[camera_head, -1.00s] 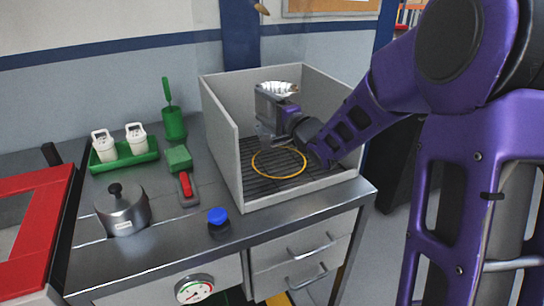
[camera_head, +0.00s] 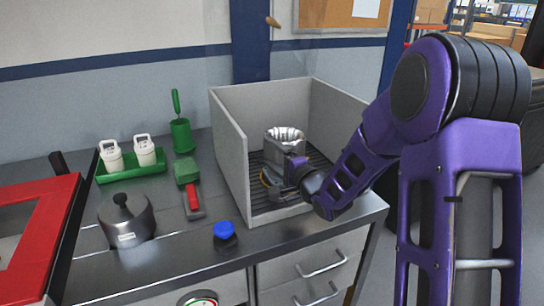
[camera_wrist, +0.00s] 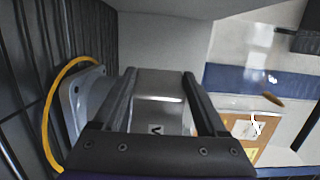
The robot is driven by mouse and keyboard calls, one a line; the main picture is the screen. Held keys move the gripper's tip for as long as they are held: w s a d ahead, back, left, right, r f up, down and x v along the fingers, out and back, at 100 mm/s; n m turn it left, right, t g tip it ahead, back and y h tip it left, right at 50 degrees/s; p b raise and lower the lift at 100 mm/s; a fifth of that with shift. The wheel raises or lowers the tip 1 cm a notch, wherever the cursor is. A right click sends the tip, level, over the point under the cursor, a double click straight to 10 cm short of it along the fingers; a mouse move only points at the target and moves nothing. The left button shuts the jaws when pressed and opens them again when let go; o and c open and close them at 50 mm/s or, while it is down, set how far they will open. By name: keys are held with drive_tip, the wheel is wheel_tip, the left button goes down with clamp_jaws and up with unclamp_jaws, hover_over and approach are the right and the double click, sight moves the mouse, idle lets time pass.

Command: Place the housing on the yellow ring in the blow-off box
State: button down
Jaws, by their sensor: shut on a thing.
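The housing (camera_head: 284,136) is a silvery machined part with a round, open top, standing upright inside the grey blow-off box (camera_head: 230,150). My gripper (camera_wrist: 158,100) is shut on it, with one dark finger on either side of its body (camera_wrist: 158,88). The yellow ring (camera_wrist: 47,115) lies on the box's dark grate and curves around the housing's flanged base (camera_wrist: 80,98) in the wrist view. The base is low over the ring's inside; I cannot tell whether it touches the grate. In the head view, the housing and my gripper hide most of the ring.

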drive_tip(key=shift+r, duration=0.2)
drive_tip(key=shift+c, duration=1.8)
unclamp_jaws()
drive_tip(key=shift+f, duration=0.25)
drive_tip(key=o, duration=0.4)
drive_tip(key=shift+c, duration=0.2)
drive_tip(key=shift+r, duration=0.2)
drive_tip(key=p+v, duration=0.1)
drive_tip(key=v, duration=1.1)
drive_tip(key=shift+s+f, duration=0.1)
